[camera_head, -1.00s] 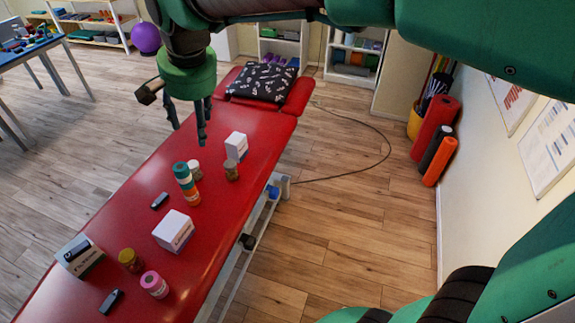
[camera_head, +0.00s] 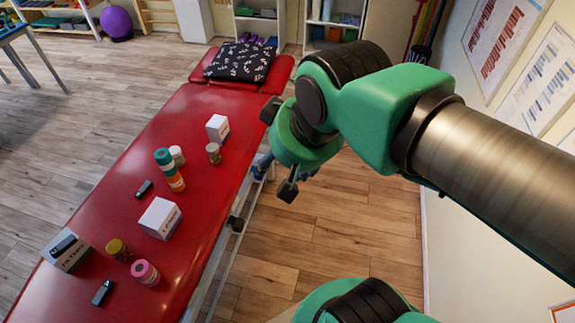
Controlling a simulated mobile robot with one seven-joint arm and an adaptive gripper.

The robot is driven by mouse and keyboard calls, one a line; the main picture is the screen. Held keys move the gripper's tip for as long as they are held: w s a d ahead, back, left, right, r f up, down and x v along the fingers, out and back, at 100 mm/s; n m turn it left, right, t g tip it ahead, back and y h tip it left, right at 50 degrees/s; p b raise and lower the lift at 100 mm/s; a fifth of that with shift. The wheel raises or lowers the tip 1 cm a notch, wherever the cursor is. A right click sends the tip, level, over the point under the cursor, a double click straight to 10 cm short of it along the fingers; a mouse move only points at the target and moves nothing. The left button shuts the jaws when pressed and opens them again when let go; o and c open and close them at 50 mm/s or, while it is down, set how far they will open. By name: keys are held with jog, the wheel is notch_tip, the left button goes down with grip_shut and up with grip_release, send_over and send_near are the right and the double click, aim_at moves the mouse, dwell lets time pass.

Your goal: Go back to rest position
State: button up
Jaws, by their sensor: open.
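My gripper (camera_head: 289,190) is at the right of the red treatment table (camera_head: 205,108), over the gap between its edge and the wall. Its fingers are partly hidden behind my green wrist; it is open and I see nothing in it. My arm is folded back, reaching in from the right side of the picture. The items on the table stand clear of the gripper.
On the table are white boxes (camera_head: 160,218), (camera_head: 217,129), a teal-and-orange stack of rolls (camera_head: 168,168), a pink roll (camera_head: 145,272), small jars (camera_head: 213,153) and dark small devices (camera_head: 103,292). A patterned pillow (camera_head: 240,62) lies at the far end. Wood floor (camera_head: 350,225) is free at right.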

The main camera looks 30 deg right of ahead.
jog(key=shift+s+d+f, duration=0.25)
jog(key=shift+s+f, duration=0.2)
jog(key=shift+s, duration=0.2)
